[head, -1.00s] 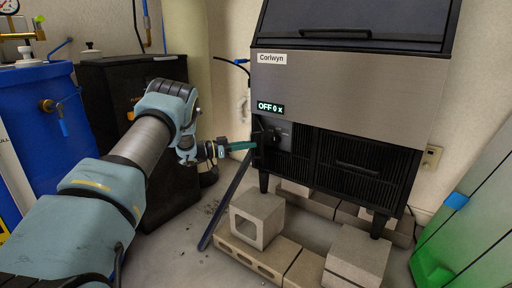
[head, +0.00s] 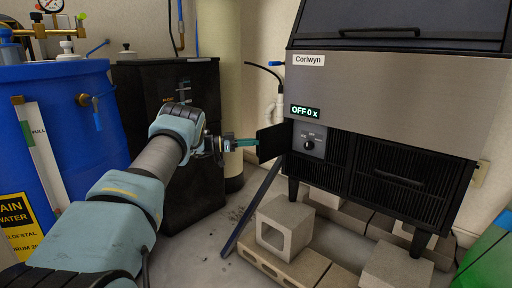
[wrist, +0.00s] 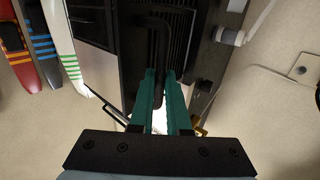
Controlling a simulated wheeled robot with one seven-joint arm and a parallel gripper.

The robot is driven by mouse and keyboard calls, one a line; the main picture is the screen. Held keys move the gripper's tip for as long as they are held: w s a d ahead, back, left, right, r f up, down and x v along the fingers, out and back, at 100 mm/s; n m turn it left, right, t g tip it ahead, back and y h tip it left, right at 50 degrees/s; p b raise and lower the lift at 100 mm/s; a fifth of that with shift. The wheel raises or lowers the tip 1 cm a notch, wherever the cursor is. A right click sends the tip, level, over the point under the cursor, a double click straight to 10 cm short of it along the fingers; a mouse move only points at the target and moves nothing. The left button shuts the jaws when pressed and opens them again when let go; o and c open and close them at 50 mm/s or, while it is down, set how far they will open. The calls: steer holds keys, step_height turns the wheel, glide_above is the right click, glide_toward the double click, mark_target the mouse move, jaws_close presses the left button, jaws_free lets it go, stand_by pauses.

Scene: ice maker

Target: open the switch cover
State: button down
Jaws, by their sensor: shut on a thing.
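The ice maker (head: 390,95) stands at the right in the head view. Its black switch cover (head: 271,143) is swung out to the left from the lower left of the front, standing open. The switch dial (head: 308,145) on its grey panel is exposed.
Concrete blocks (head: 285,226) lie under and in front of the ice maker, with a dark bar (head: 252,205) leaning beside them. A black cabinet (head: 205,185) stands behind my arm, and a blue barrel (head: 75,140) is at the left.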

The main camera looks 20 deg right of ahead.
steer(key=shift+w+d+r+m+g+b, duration=0.2)
steer(key=shift+w+m+g+b, duration=0.15)
steer(key=shift+g, duration=0.25)
steer(key=c, duration=1)
jaws_free()
steer(key=shift+f, duration=0.1)
steer(key=shift+c, duration=0.2)
steer(key=shift+w+a, duration=0.1)
steer(key=shift+a, duration=0.1)
steer(key=p+v, duration=0.1)
steer(key=v, duration=0.9)
steer(key=shift+w+a, duration=0.15)
steer(key=shift+a, duration=0.1)
